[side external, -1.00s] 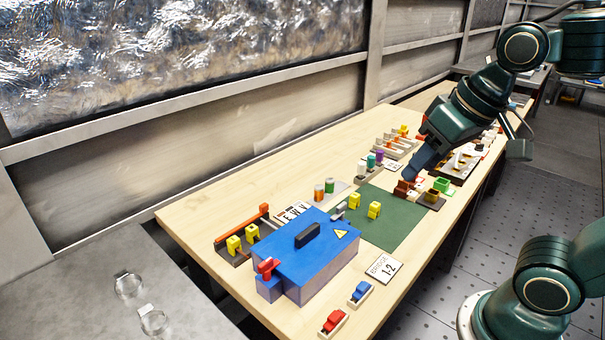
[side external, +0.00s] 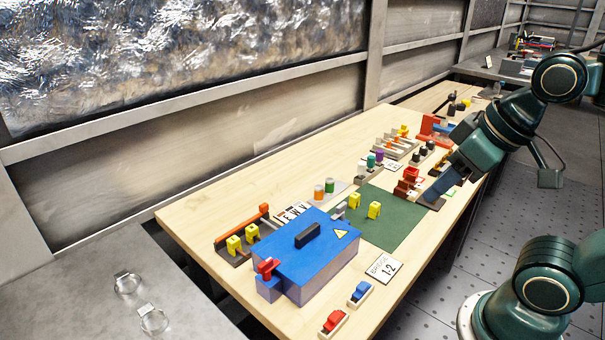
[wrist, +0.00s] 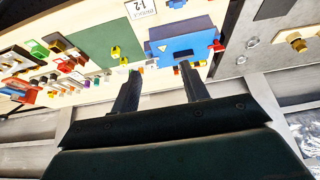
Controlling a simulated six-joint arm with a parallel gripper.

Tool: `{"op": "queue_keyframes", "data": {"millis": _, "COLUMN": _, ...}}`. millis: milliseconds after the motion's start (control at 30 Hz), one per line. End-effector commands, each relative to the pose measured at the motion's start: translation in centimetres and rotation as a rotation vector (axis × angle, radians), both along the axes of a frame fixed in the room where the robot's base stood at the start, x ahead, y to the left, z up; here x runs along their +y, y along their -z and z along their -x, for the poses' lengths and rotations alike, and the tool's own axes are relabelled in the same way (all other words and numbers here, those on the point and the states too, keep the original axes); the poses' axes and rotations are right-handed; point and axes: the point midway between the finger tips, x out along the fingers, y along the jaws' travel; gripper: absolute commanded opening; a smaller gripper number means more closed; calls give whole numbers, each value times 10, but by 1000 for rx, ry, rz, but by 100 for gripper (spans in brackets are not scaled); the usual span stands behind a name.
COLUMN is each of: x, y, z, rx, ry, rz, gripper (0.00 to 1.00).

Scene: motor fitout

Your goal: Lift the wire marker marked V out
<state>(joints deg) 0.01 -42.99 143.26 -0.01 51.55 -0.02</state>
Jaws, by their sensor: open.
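A row of small white pieces with dark letters (side external: 293,212) lies behind the blue box. The letters are too small to read surely, so I cannot tell which one is the wire marker marked V. My gripper (side external: 433,198) is at the far right part of the bench, beside the brown and red blocks and well away from the lettered row. In the wrist view my gripper (wrist: 158,82) has its two fingers spread apart with nothing between them.
The blue box (side external: 310,250) with a black handle stands near the front of the bench. The green mat (side external: 395,225) holds yellow blocks. A card reading 1-2 (side external: 383,268) lies right of the box. Red and blue pieces (side external: 361,291) sit at the front edge.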

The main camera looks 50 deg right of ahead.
Motion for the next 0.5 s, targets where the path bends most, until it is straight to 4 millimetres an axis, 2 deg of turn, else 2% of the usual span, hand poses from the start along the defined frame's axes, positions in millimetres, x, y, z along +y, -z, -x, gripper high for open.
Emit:
{"op": "queue_keyframes", "data": {"millis": 333, "x": -1, "y": -1, "z": -2, "rx": 4, "ry": -9, "rz": 7, "gripper": 45}}
{"op": "queue_keyframes", "data": {"millis": 500, "x": -4, "y": -6, "z": -13, "rx": 25, "ry": -60, "rz": 41, "gripper": 45}}
